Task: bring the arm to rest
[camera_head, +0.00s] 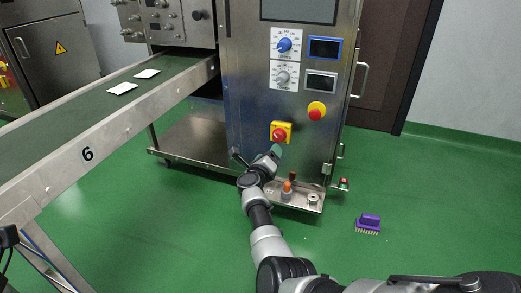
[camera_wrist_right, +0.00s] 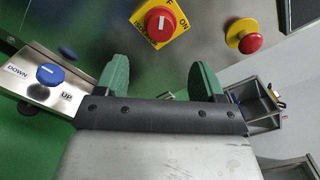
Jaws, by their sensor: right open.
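My right arm (camera_head: 264,238) reaches up from the bottom of the head view toward the steel machine cabinet (camera_head: 245,100). My right gripper (camera_head: 275,152) is just below the red rotary switch on its yellow plate (camera_head: 281,131). In the right wrist view the two green fingers (camera_wrist_right: 158,82) stand wide apart with nothing between them. The red switch (camera_wrist_right: 160,22) shows ahead of them, apart from both fingers, with the word ON on its plate. My left gripper does not show in either view.
A conveyor (camera_head: 100,130) marked 6 carries two white packets (camera_head: 122,88) at the left. A red stop button (camera_head: 316,111) is on the cabinet. A low ledge (camera_head: 300,200) holds small items. A purple brush (camera_head: 368,224) lies on the open green floor.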

